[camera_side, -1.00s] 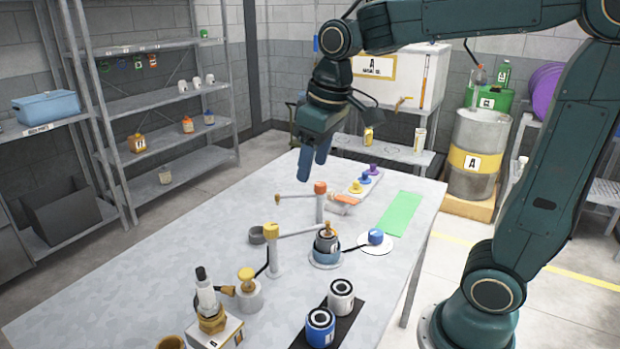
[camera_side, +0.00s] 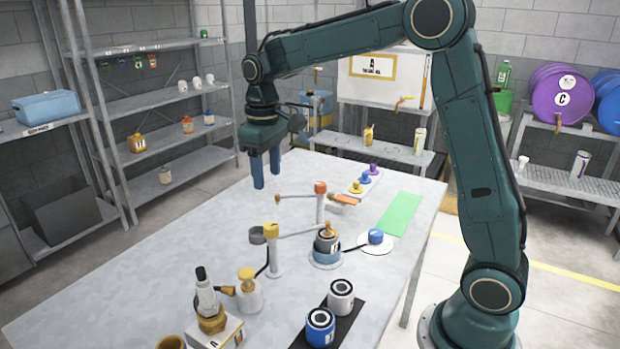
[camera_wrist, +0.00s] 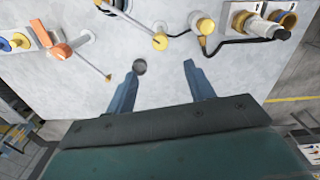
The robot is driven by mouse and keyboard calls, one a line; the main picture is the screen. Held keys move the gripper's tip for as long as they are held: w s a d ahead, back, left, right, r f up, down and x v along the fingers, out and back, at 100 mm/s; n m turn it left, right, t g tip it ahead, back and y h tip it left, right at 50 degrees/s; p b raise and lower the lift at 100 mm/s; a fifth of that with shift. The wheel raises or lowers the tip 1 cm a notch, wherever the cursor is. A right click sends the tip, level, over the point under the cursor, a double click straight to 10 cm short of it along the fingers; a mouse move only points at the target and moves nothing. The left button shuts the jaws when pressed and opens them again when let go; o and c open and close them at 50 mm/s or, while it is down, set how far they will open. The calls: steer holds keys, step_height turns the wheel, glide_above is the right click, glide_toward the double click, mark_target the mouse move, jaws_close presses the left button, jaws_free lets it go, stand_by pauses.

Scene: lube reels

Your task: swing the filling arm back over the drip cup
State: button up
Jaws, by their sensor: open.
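The filling arm (camera_side: 300,234) is a pale bar on a post with a yellow cap (camera_side: 271,228). It points right, its far end over the dark can (camera_side: 326,243) on a round stand. The grey drip cup (camera_side: 257,235) sits left of the post, with no arm over it. In the wrist view, the drip cup (camera_wrist: 139,67) shows near the left fingertip, and the yellow cap (camera_wrist: 160,41) lies just beyond. My gripper (camera_side: 267,181) is open and empty, above the table behind the cup. Its blue fingers (camera_wrist: 160,70) point down, apart from everything.
A second post with an orange cap (camera_side: 320,188) has a thin arm reaching left. A yellow-topped pot (camera_side: 248,285) with a black hose stands in front. Two cans (camera_side: 341,297) stand on a black mat, and a green mat (camera_side: 399,213) lies right. The table's left part is bare.

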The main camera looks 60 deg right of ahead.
mark_target(271, 226)
step_height(271, 226, down, 14)
steer(key=shift+r, duration=0.1)
stand_by(0.8)
steer(key=shift+c, duration=0.2)
jaws_close()
